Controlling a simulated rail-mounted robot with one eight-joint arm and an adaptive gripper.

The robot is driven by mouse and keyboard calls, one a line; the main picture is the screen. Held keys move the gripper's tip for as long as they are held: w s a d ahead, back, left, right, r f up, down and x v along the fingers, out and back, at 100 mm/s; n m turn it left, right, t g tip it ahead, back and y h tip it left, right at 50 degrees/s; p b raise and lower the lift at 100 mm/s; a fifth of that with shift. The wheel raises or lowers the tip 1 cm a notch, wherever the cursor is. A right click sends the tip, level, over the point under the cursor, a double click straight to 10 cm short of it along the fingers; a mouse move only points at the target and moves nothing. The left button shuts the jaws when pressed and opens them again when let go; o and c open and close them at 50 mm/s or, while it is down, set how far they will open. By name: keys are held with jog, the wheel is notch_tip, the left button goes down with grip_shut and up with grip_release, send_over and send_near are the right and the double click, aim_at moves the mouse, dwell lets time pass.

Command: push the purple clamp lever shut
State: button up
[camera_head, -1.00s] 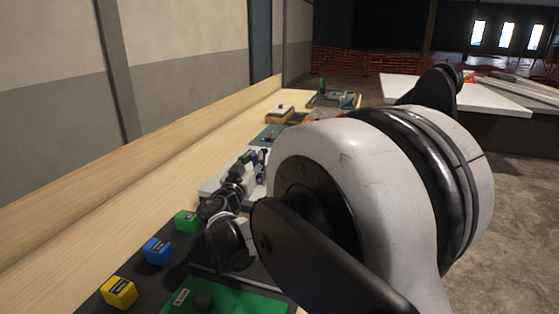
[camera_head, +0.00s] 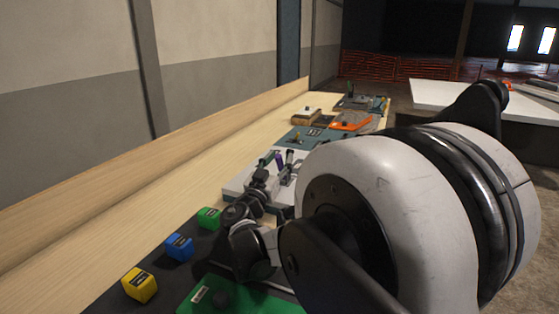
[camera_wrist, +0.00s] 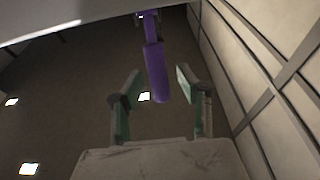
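The purple clamp lever (camera_wrist: 155,65) hangs down from the top of the wrist view, its rounded free end between the two fingers of my gripper (camera_wrist: 158,88). The fingers are apart, with a visible gap on each side of the lever, so my gripper is open. In the head view the purple lever (camera_head: 279,160) is small, standing up over a white base plate (camera_head: 233,190), just beyond my gripper (camera_head: 268,176). The clamp's lower parts are hidden behind my wrist and arm.
Green (camera_head: 208,218), blue (camera_head: 179,247) and yellow (camera_head: 140,285) cubes lie on the dark mat at the near left. An orange part (camera_head: 351,122) lies farther along the bench. A wooden ledge runs along the left.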

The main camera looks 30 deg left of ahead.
notch_tip(320, 180, up, 10)
dwell(0.5)
